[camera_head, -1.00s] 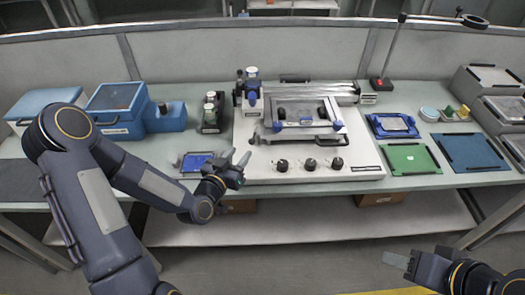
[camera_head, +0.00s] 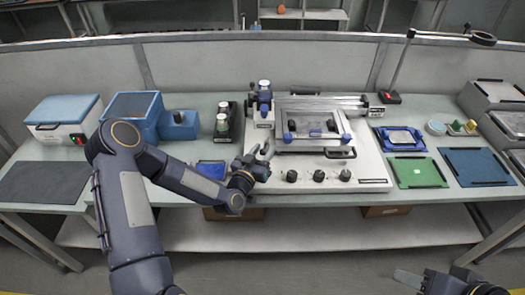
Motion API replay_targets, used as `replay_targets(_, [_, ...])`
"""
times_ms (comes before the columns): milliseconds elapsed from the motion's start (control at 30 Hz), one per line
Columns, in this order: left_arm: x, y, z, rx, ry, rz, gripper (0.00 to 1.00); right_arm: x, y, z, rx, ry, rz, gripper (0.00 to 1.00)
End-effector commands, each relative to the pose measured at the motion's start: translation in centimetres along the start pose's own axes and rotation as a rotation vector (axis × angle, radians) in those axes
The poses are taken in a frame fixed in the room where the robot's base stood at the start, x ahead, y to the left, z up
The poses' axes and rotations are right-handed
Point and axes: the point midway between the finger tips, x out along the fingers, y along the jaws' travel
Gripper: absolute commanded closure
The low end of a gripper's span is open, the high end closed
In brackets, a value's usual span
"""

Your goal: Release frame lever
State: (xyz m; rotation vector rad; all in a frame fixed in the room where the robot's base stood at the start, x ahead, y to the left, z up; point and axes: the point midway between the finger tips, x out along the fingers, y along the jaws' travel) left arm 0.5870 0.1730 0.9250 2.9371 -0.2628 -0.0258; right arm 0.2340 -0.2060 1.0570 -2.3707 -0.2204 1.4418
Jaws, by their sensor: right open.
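The printing machine (camera_head: 375,170) is a white base with a metal frame (camera_head: 300,109) on top. The frame has blue clamps (camera_head: 288,137) at its sides and a dark bar handle (camera_head: 318,151) along its front edge. I cannot tell which part is the lever. My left gripper (camera_head: 261,150) is over the base's front-left corner, left of the bar handle and apart from it. Its fingers are spread and nothing shows between them. My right gripper (camera_head: 408,279) is low at the bottom right, open and empty, in front of the table.
A blue tray (camera_head: 212,168) lies beside my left gripper. Blue boxes (camera_head: 131,106) and a black holder with bottles (camera_head: 224,123) stand left of the machine. Green (camera_head: 418,172) and blue (camera_head: 478,166) mats lie to its right. Three black knobs (camera_head: 319,176) line the base's front.

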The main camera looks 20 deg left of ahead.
Motion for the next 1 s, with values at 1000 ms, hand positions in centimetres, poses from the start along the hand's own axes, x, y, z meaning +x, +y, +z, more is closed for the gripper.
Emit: replay_targets(1000, [0.5, 1.4, 0.2, 0.000, 0.057, -0.264, 1.00, 2.7, 1.2, 1.4, 0.000, 0.000, 0.000, 0.55])
